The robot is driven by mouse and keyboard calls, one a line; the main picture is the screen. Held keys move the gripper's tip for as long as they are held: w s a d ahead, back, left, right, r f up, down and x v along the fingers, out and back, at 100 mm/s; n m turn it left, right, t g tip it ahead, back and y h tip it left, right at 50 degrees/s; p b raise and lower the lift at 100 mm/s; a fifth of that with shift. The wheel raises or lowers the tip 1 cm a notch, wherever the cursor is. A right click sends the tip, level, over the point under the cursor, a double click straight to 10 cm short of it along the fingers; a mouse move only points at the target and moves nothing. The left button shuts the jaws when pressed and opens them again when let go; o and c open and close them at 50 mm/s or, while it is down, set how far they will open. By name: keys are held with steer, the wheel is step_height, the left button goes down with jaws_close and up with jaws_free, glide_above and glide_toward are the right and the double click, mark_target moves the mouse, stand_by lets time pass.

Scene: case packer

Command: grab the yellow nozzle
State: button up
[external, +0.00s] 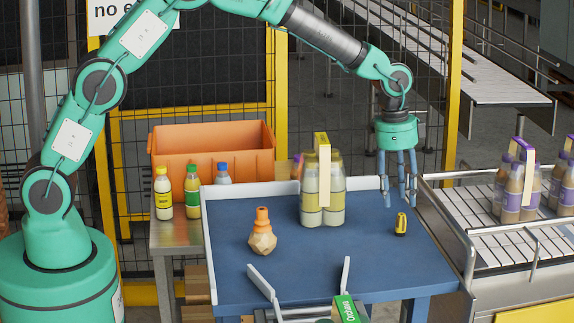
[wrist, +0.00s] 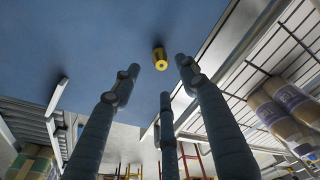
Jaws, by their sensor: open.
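The yellow nozzle (external: 401,224) is a small yellow piece with dark markings. It stands on the blue table (external: 335,268), near the right side. In the wrist view the nozzle (wrist: 160,58) shows beyond the fingertips, with blue surface around it. My gripper (external: 398,196) points down above the table, just behind and above the nozzle. Its blue-grey fingers are spread and empty. In the wrist view my gripper (wrist: 158,85) shows three open fingers, apart from the nozzle.
A pack of yellow-banded bottles (external: 311,205) stands left of my gripper. A conveyor (external: 480,228) with purple-labelled packs (external: 508,190) lies right. An orange crate (external: 235,140) and loose bottles (external: 163,197) stand behind left. Metal guides (external: 261,283) sit at the front.

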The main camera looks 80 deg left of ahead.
mark_target(404, 221)
steer(key=shift+w+f, duration=0.15)
steer(key=shift+f, duration=1)
steer(key=shift+f, duration=0.1)
steer(key=shift+w+f+p, duration=0.15)
steer(key=shift+f, duration=1.1)
steer(key=shift+w+f+p, duration=0.1)
steer(key=shift+f+p, duration=0.05)
steer(key=shift+f, duration=1.05)
jaws_close()
